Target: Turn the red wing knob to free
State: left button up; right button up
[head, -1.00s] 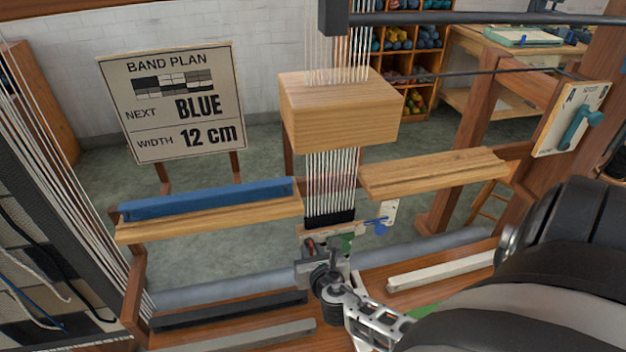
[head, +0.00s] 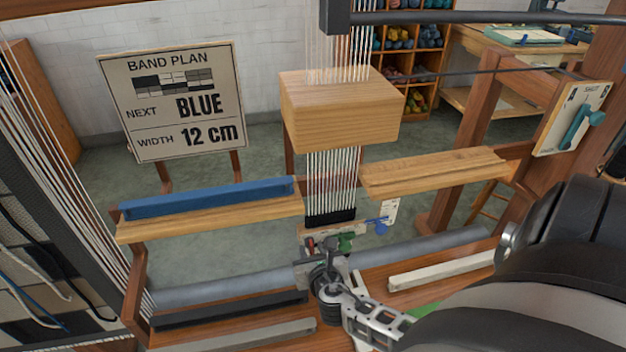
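A small red part (head: 311,243), which looks like the red wing knob, shows at the left end of a wooden bar below the woven band. It is mostly hidden, so its turn angle is unclear. A green knob (head: 345,241) sits to its right, and a blue knob (head: 381,228) farther right by a small white plate (head: 390,210). My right gripper (head: 314,258) is at the red part, pointing away from me. Its fingers are small and overlap the red part; I cannot tell whether they grip it. My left gripper is not in view.
White warp threads (head: 331,185) run down through a wooden block (head: 340,108) just above. A blue bar (head: 208,198) lies on the left wooden ledge. A right ledge (head: 435,172) and a grey roller (head: 230,288) flank the gripper. A teal lever (head: 580,125) is on the right panel.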

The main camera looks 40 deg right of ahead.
jog(key=v, duration=1.6)
jog(key=shift+w+a+f, duration=0.1)
jog(key=shift+a+f, duration=0.05)
